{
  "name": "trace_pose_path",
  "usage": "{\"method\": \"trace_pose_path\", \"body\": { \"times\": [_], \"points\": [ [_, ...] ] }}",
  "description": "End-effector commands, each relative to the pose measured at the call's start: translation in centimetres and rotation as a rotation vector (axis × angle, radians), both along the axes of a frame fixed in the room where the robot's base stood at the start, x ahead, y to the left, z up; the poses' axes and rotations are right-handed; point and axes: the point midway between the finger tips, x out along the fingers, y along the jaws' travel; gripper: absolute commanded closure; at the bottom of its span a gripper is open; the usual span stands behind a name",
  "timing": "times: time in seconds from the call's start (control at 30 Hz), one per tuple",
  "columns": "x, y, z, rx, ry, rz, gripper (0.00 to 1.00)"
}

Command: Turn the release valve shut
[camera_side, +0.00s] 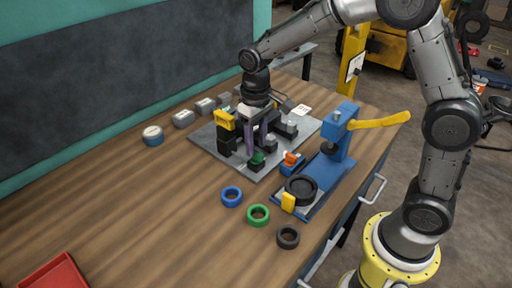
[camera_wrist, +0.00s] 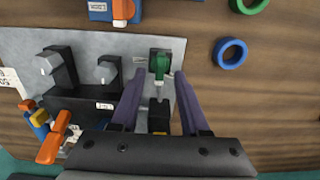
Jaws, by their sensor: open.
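A grey plate (camera_side: 205,138) on the bench carries several black blocks with small fittings. A green handle (camera_side: 257,157) stands on a black block at the plate's front edge, and it also shows in the wrist view (camera_wrist: 160,64). It looks like the valve, but I cannot read a label that confirms this. My gripper (camera_side: 257,148) points down over the plate, just behind the green handle. In the wrist view my gripper (camera_wrist: 159,80) has its two purple fingers apart, one on each side of the green handle's line. I cannot tell whether either touches it.
A blue press (camera_side: 338,150) with a yellow lever (camera_side: 380,121) stands to the right. An orange switch on a blue base (camera_side: 292,160) sits near the plate's front edge. Blue (camera_side: 231,196), green (camera_side: 258,215) and black (camera_side: 288,237) rings lie in front.

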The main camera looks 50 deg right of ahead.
Motion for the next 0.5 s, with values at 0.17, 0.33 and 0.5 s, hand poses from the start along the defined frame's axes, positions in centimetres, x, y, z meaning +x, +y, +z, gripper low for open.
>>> {"method": "trace_pose_path", "body": {
  "times": [0.17,0.33,0.5],
  "points": [
    [0.0,0.0,-1.7,0.000,0.002,0.000,0.55],
    [0.0,0.0,-2.2,0.000,0.000,0.000,0.55],
    [0.0,0.0,-2.2,0.000,0.000,0.000,0.55]
  ]
}}
